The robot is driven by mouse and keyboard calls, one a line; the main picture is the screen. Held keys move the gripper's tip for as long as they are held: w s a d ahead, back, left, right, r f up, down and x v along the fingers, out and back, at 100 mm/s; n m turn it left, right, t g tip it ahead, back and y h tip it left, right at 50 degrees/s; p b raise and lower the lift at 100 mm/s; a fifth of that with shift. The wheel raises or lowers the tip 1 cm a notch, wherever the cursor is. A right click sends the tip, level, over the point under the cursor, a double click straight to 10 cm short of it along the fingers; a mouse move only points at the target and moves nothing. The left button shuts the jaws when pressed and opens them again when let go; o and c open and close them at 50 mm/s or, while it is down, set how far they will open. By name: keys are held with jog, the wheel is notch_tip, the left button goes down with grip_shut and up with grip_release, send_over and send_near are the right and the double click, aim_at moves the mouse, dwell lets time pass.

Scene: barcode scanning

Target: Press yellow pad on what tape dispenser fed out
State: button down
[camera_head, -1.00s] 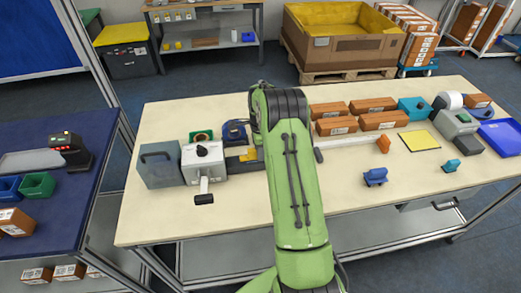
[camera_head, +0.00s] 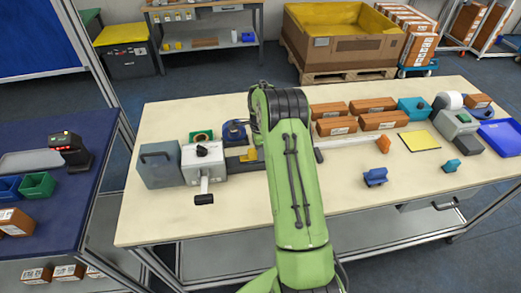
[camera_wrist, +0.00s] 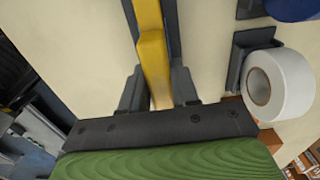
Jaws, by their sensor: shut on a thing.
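In the wrist view a long yellow bar (camera_wrist: 153,60) stands between the two dark fingers of my gripper (camera_wrist: 156,88), which is shut on it. A dark grey strip (camera_wrist: 128,12) runs along and beneath the bar. Beside it, at right, is a white roll (camera_wrist: 278,86) on a dark grey holder, with a dark blue round thing (camera_wrist: 292,8) at the top right edge. In the head view a dark strip with a yellow part (camera_head: 249,156) shows just left of my green arm; my gripper is hidden there. A blue dispenser-like thing (camera_head: 234,131) stands behind it.
A grey machine with a lever (camera_head: 203,164) and a grey-green case (camera_head: 160,166) stand at left. Brown boxes (camera_head: 337,126), a yellow square (camera_head: 419,140), a blue tray (camera_head: 503,136) and small blue pieces (camera_head: 375,177) lie at right. The table front (camera_head: 230,220) is clear.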

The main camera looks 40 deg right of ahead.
jog(key=shift+r+p, duration=2.1)
jog(key=shift+r, duration=1.45)
jog(key=shift+f, duration=0.1)
jog(key=shift+w, duration=0.1)
